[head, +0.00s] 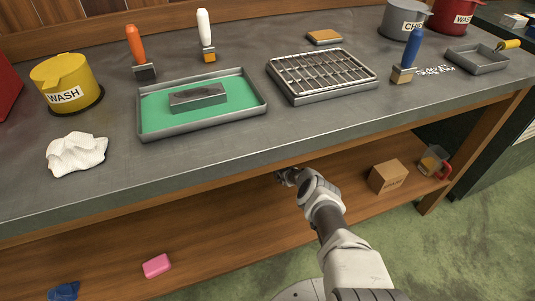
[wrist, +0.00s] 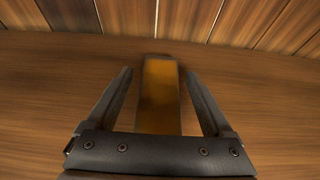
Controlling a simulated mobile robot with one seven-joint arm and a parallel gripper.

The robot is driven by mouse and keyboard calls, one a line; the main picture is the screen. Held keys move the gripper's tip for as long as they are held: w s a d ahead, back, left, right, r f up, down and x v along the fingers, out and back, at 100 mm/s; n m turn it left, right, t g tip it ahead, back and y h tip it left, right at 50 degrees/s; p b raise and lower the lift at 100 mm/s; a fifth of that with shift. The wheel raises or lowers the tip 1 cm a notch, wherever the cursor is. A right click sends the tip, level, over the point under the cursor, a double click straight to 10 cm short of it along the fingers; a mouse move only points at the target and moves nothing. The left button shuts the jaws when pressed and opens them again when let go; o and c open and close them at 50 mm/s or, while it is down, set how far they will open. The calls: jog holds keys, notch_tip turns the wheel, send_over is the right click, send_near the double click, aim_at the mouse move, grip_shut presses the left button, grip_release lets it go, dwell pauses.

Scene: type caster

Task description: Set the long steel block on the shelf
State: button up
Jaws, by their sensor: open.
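In the wrist view, a long, narrow block (wrist: 159,98) lies on the wooden shelf (wrist: 45,105). Its smooth top looks golden brown, perhaps steel reflecting the wood. My gripper (wrist: 159,72) is open, with one finger on each side of the block and a visible gap on both sides. In the head view my arm reaches under the bench top and the fingers are hidden below its front edge. Another grey steel block (head: 198,97) lies on the green mat in the metal tray (head: 203,126) on the bench top.
The lower shelf also holds a cardboard box (head: 387,177), a clear jug with a red handle (head: 432,162), a pink bar (head: 157,265) and a blue cloth (head: 64,291). The bench top (head: 240,150) overhangs my arm. A plank wall (wrist: 180,20) stands behind the block.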

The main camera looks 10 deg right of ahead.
jog(key=shift+s, duration=0.1)
jog(key=p+v, duration=0.1)
jog(key=p, duration=0.1)
jog(key=p+v, duration=0.2)
jog(key=p, duration=0.1)
jog(key=shift+r, duration=0.35)
jog(key=p+v, duration=0.7)
jog(key=shift+s+d, duration=0.1)
jog(key=shift+s, duration=0.2)
jog(key=shift+s+d+r, duration=0.1)
jog(key=shift+s, duration=0.4)
jog(key=shift+s, duration=0.15)
